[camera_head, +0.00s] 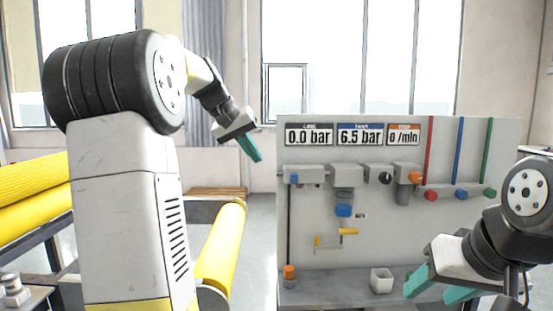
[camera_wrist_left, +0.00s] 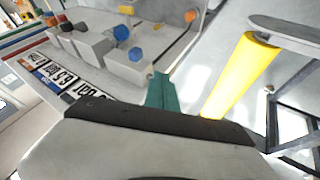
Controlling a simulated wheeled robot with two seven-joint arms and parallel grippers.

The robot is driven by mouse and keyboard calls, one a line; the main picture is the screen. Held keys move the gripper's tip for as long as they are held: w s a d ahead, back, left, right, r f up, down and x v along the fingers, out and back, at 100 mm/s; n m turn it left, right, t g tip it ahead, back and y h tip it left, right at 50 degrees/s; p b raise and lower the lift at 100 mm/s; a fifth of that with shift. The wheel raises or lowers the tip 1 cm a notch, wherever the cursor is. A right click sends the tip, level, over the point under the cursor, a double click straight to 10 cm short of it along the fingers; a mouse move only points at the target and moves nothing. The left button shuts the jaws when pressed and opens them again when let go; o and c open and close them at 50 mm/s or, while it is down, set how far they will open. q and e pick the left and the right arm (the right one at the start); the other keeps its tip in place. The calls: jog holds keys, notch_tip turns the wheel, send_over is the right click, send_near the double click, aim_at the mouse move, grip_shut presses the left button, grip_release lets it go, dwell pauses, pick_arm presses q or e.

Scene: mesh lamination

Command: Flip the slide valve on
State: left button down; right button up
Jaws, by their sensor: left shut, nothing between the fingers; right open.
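A grey pneumatic panel (camera_head: 400,240) stands ahead, with several fittings under three displays. I cannot tell for certain which fitting is the slide valve. A grey block with a blue part (camera_head: 294,178) is at the upper left; a larger block with a blue knob (camera_head: 343,211) is beside it. Yellow handles (camera_head: 348,232) sit lower down. My left gripper (camera_head: 257,157) is shut and empty, in the air left of the panel; its teal fingers (camera_wrist_left: 161,92) also show in the left wrist view. My right gripper (camera_head: 437,288) is open and empty, in front of the panel's lower right.
The displays read 0.0 bar (camera_head: 308,136), 6.5 bar (camera_head: 360,136) and 0 l/min (camera_head: 403,136). A small white cup (camera_head: 381,281) and an orange-capped part (camera_head: 289,272) stand on the panel's ledge. A yellow roll (camera_head: 222,245) lies left of the panel.

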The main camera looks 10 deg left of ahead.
aim_at(294, 179)
pick_arm(q)
jog(key=w+d+f, duration=0.5)
jog(key=d+f, duration=0.1)
jog(key=shift+d+f, duration=0.2)
jog(key=shift+d, duration=0.2)
jog(key=w+d, duration=0.1)
jog(key=d, duration=0.5)
jog(key=shift+w+d, duration=0.2)
jog(key=shift+w, duration=0.2)
jog(key=shift+a, duration=0.1)
